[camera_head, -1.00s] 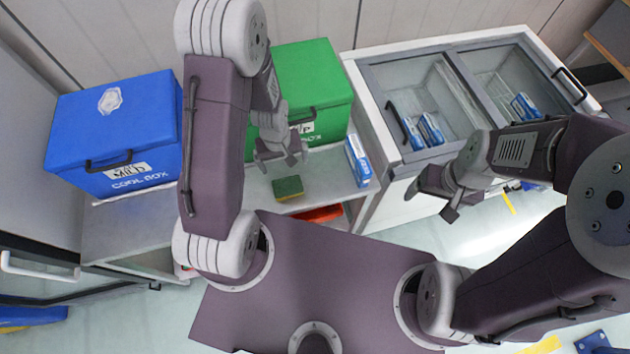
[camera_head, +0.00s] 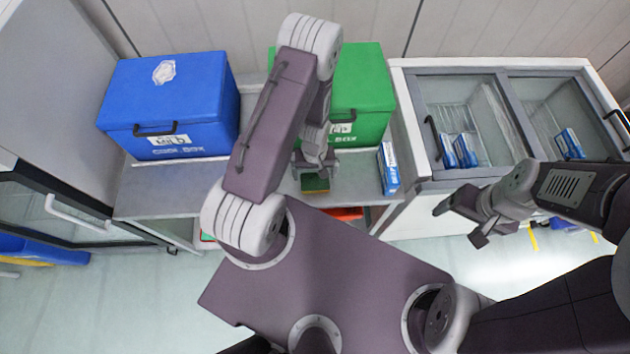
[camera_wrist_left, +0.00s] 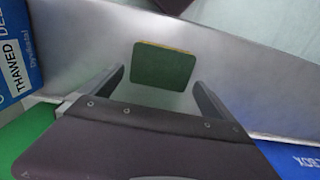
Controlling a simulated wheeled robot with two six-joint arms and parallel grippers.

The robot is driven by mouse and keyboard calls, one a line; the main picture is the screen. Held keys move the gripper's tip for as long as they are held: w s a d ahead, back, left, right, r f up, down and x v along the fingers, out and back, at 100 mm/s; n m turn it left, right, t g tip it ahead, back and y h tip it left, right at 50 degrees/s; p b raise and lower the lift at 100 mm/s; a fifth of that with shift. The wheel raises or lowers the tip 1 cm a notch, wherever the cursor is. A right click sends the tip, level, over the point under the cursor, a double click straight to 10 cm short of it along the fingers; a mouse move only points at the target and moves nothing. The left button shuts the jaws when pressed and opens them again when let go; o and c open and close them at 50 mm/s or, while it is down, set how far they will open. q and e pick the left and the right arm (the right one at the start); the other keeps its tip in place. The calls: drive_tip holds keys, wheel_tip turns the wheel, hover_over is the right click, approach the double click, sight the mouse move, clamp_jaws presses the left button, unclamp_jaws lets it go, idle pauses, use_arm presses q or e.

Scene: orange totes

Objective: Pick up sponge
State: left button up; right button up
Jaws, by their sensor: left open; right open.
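The sponge (camera_head: 315,184), green on top with a thin yellow edge, lies on the grey metal shelf top in front of the green box. My left gripper (camera_head: 315,168) is above and just behind it in the head view, partly covering it. In the left wrist view the sponge (camera_wrist_left: 163,65) lies flat ahead of the two open fingers (camera_wrist_left: 155,85), roughly centred between them, with nothing held. My right gripper (camera_head: 459,222) is open and empty at the right, over the floor in front of the white freezer, far from the sponge.
A blue cool box (camera_head: 170,105) and a green cool box (camera_head: 362,95) stand on the shelf top (camera_head: 165,190). A blue-white carton (camera_head: 389,168) stands right of the sponge. A glass-lidded freezer (camera_head: 400,75) is at the right. Shelf room left of the sponge is clear.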

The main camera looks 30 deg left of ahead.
use_arm(q)
wheel_tip(320, 180, down, 2)
drive_tip(key=shift+w, duration=0.1)
drive_tip(key=c, duration=1.3)
drive_tip(key=r, duration=0.4)
drive_tip(key=shift+d+r+b, duration=0.2)
drive_tip(key=shift+b, duration=0.2)
drive_tip(key=d+r, duration=0.2)
drive_tip(key=d, duration=0.1)
drive_tip(key=d+r, duration=0.2)
drive_tip(key=d, duration=0.2)
drive_tip(key=d+r+b, duration=0.1)
drive_tip(key=d+r, duration=0.1)
drive_tip(key=d, duration=0.2)
drive_tip(key=shift+d+r, duration=0.15)
drive_tip(key=shift+r, duration=0.2)
